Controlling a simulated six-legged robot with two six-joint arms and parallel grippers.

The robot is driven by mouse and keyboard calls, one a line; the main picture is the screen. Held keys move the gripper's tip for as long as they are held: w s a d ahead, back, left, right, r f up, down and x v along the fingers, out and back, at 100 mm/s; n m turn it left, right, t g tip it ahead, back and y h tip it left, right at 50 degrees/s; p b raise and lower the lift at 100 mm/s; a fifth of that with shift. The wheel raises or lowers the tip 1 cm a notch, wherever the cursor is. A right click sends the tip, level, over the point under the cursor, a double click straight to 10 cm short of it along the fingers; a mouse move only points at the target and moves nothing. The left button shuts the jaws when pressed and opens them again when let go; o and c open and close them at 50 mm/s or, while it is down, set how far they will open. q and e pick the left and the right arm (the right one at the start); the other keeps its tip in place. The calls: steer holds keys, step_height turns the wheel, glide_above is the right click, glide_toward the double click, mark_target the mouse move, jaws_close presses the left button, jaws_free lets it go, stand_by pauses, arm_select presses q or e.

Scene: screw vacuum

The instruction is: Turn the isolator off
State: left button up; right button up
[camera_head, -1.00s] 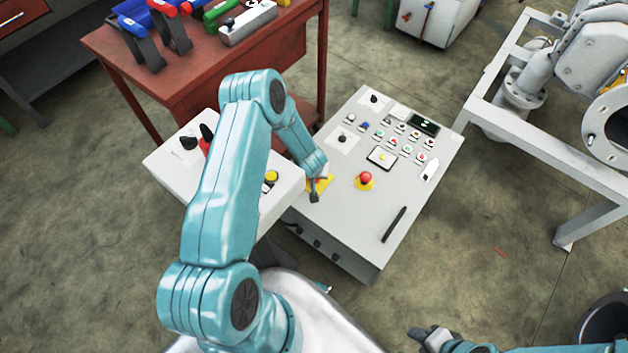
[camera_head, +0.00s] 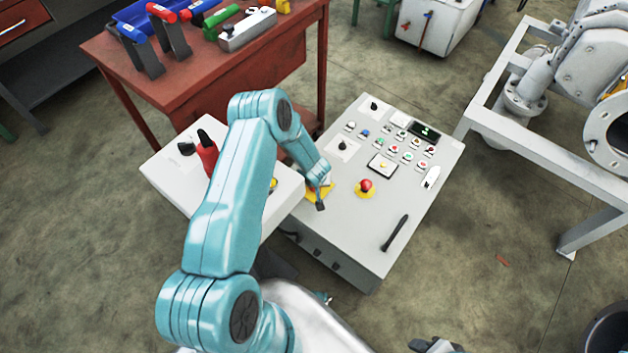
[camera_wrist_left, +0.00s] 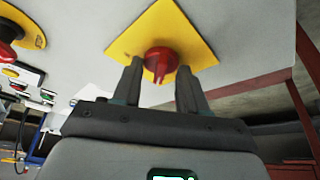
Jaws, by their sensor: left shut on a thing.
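The isolator is a red rotary knob (camera_wrist_left: 161,60) on a yellow square plate (camera_wrist_left: 190,35), seen in the left wrist view.
A red emergency button (camera_head: 366,186) sits to the right of the isolator. A black handle (camera_head: 395,232) is at the panel's lower right. A white box (camera_head: 165,165) with a red switch stands left of the panel. A red workbench (camera_head: 250,75) is behind.

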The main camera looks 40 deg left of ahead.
arm_select(q)
steer(key=shift+n+g, duration=0.3)
steer(key=shift+n, duration=0.5)
steer(key=o, duration=1)
steer(key=p+v, duration=0.3)
steer(key=v, duration=1.3)
steer(key=shift+d, duration=0.3)
steer(key=shift+r, duration=0.1)
